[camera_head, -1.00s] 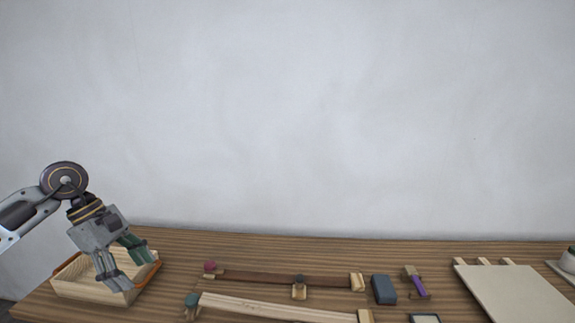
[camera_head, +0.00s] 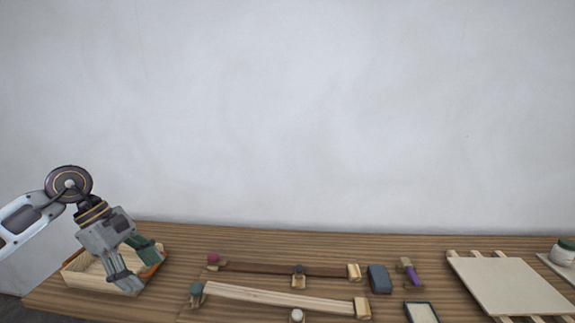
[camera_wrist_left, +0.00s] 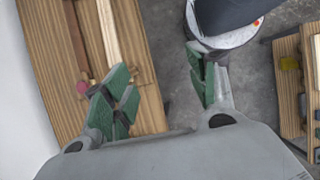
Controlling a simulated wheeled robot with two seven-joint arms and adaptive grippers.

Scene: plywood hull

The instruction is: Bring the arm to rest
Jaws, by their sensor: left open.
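My left gripper (camera_head: 137,266) hangs at the left end of the wooden table, over and in front of a pale wooden tray (camera_head: 88,279) with orange handles. Its fingers point down and are apart, with nothing between them. In the left wrist view the two green-padded fingers (camera_wrist_left: 163,95) stand wide open, with grey floor visible between them. The left arm comes in from the left edge. My right gripper is in neither view.
A dark strip (camera_head: 285,269) and a pale strip (camera_head: 280,299) lie on small wooden supports. A blue block (camera_head: 379,279), a purple-handled tool (camera_head: 411,272), a small framed tray (camera_head: 421,312) and a pale panel (camera_head: 510,286) on slats lie to the right. A jar (camera_head: 564,252) stands far right.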

